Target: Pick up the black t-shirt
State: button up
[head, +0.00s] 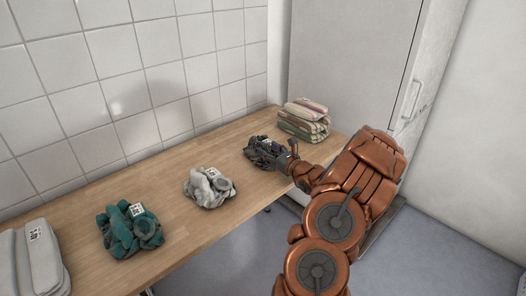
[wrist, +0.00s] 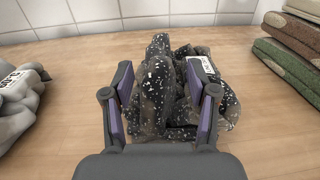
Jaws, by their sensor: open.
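The black t-shirt (head: 262,149) is a crumpled dark bundle on the wooden counter in the head view. In the wrist view the black t-shirt (wrist: 160,88) shows white speckles and carries a white label on its right side. My gripper (wrist: 165,108) is open, with one finger on each side of part of the bundle. I cannot tell whether the fingers touch the cloth. In the head view my gripper (head: 284,156) is at the bundle's right side and hides part of it.
A folded striped stack (head: 303,122) stands close to the right of the bundle. To the left on the wooden counter (head: 185,232) lie a grey-white crumpled cloth (head: 208,187), a teal crumpled cloth (head: 130,230) and a folded light stack (head: 32,262). A tiled wall (head: 130,80) runs behind.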

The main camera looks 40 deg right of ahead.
aim_at(262, 145)
jog(key=shift+w+f, duration=0.1)
jog(key=shift+w, duration=1.95)
grip_shut()
